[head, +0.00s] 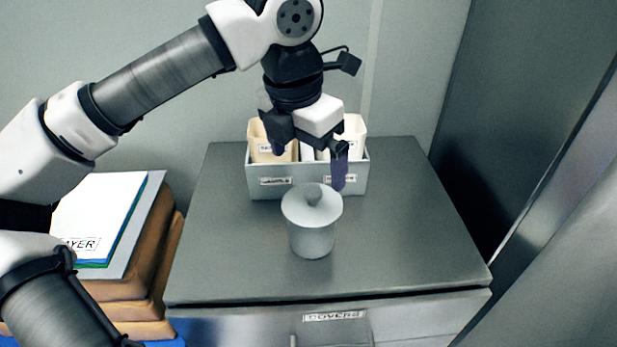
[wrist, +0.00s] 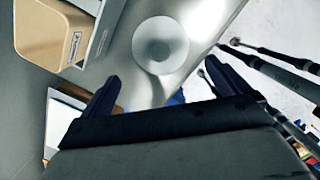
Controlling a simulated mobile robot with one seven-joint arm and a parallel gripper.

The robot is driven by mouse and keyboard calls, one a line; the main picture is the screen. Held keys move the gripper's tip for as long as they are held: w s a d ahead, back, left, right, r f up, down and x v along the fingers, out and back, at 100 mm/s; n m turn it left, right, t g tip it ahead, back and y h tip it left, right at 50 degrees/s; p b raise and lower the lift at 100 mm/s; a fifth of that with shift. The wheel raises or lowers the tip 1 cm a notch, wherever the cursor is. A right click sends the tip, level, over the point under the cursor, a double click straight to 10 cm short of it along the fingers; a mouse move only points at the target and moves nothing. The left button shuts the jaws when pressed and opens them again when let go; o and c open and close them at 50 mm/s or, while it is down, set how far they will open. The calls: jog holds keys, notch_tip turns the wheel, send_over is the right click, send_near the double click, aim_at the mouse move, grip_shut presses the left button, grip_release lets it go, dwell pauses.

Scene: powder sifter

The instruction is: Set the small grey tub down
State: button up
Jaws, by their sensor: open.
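A small light-grey tub (head: 312,240) with a wide round top and a central knob stands upright on the dark grey cabinet top (head: 400,240). In the wrist view, its round top (wrist: 160,32) shows beyond my fingers. My gripper (head: 309,163) is open, above and behind the tub in the head view, with one finger to each side. It appears clear of the tub. In the wrist view, my gripper (wrist: 163,78) has nothing between its spread fingers.
A pale grey labelled bin (head: 262,182) with cream packets (head: 270,150) stands close behind the tub, under my gripper. The cabinet top is clear at right. A dark panel (head: 530,110) rises at right.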

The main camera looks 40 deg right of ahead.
jog(key=shift+r, duration=0.45)
